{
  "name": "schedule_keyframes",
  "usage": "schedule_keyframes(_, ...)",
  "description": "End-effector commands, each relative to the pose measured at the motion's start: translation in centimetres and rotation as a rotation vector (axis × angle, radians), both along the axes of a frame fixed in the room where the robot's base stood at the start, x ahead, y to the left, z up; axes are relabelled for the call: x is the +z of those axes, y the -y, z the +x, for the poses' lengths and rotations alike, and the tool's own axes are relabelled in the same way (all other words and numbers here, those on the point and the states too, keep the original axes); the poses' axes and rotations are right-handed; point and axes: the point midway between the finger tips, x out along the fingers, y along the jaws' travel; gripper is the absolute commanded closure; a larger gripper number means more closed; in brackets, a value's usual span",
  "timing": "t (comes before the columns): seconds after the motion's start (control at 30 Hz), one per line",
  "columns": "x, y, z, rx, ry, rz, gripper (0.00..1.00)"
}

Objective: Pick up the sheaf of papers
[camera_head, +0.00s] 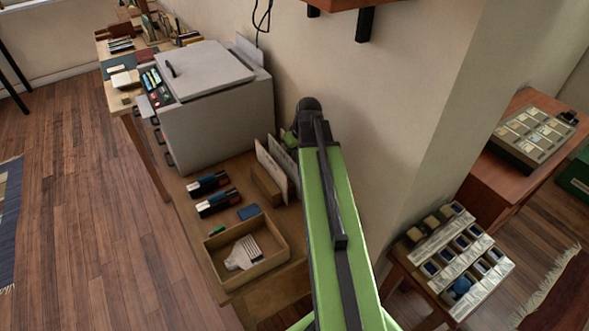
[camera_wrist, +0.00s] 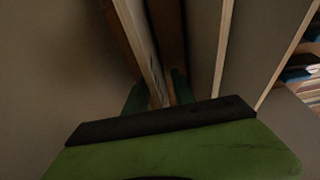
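Pale upright sheets, which look like the sheaf of papers (camera_head: 284,170), stand by a small wooden block (camera_head: 265,187) on the wooden table, near the wall. I cannot tell whether they are one sheaf or separate panels. My gripper (camera_head: 289,139) is at the far upper side of these sheets, partly hidden by my arm. In the wrist view my gripper (camera_wrist: 160,93) has its two dark green fingers apart, with the edge of a pale upright slab (camera_wrist: 143,48) between them. A gap shows by the right finger; firm contact is not visible.
A large grey machine (camera_head: 215,115) stands just left of my gripper. A shallow wooden tray (camera_head: 283,256) with a pale item, and dark boxes (camera_head: 208,184), lie in front. The wall (camera_head: 400,110) is close on the right. In the wrist view, another upright panel (camera_wrist: 262,50) stands right of the fingers.

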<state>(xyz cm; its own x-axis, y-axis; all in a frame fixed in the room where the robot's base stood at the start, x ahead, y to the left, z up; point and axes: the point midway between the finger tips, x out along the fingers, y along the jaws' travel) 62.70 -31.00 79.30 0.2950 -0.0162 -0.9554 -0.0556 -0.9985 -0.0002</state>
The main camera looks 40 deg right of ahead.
Motion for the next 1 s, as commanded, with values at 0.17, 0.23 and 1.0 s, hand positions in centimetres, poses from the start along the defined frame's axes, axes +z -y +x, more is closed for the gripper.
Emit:
schedule_keyframes(0.17, 0.1, 0.0, 0.0, 0.0, 0.0, 0.0, 0.69)
schedule_keyframes(0.23, 0.1, 0.01, 0.0, 0.0, 0.0, 0.0, 0.77)
schedule_keyframes(1.0, 0.7, 0.09, -0.04, -0.001, 0.0, -0.001, 1.0)
